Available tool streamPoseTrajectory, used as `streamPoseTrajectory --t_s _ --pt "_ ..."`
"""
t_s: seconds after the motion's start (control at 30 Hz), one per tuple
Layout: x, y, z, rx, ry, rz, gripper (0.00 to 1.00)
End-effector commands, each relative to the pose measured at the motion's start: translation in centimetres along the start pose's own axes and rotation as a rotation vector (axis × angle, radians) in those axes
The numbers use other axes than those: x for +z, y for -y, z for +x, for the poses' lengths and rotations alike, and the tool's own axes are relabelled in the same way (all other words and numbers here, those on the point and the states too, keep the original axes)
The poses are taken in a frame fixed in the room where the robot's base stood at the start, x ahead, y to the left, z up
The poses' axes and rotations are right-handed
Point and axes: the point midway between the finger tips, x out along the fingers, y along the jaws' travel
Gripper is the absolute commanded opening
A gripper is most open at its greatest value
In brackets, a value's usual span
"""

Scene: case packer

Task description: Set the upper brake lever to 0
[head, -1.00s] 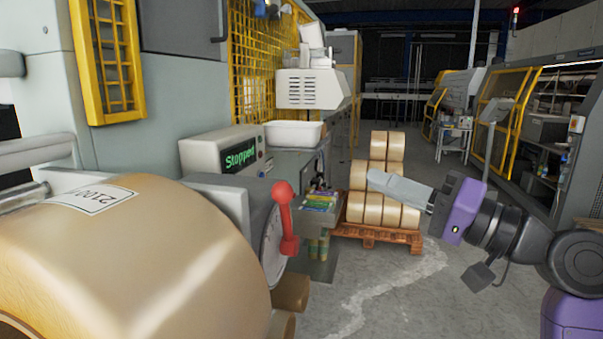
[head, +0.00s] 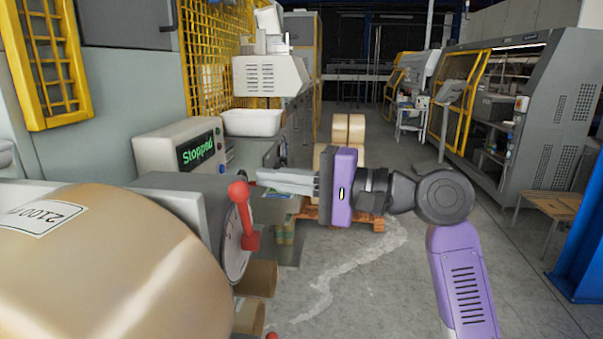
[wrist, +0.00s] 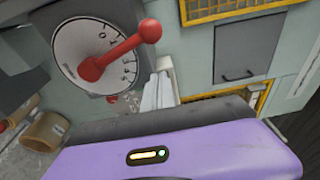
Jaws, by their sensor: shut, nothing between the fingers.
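The upper brake lever (head: 241,215) is red with a round knob, on a pale round dial (head: 233,250) beside the large brown roll. In the wrist view the lever (wrist: 122,52) lies across the dial (wrist: 72,44), its knob toward the upper right, covering some of the marks. A 0-like mark shows near the top right of the dial; the exact reading is unclear. My gripper (head: 262,178) is shut and empty, its grey fingers pointing left, just right of the knob in the head view. The fingers (wrist: 160,88) appear below the knob in the wrist view, with no clear contact.
The brown roll (head: 110,270) fills the lower left. A display box reading "Stopped" (head: 165,150) and a white tub (head: 252,122) stand behind the lever. A pallet (head: 310,213) with rolls is beyond my gripper. Open floor (head: 350,290) lies at the lower middle.

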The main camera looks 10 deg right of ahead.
Motion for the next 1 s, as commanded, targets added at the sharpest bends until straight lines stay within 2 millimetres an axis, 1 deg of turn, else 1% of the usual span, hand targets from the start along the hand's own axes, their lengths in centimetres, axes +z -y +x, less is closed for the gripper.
streamPoseTrajectory --t_s 0.03,0.1,0.3,0.4,0.57,0.87,1.0 --pt "0.1 0.3 1.1 0.0 0.002 0.001 0.0" --pt "0.1 0.3 2.4 0.0 0.002 0.002 0.0" --pt "2.5 0.2 1.4 -0.001 -0.001 -0.001 0.0" --pt "3.2 0.1 1.1 -0.001 -0.001 -0.001 0.0" --pt "3.7 0.1 0.9 -0.001 -0.001 -0.001 0.0" --pt "3.8 0.0 0.9 -0.001 -0.001 -0.002 0.0" --pt "4.0 -0.2 0.9 -0.007 -0.001 -0.033 0.0"
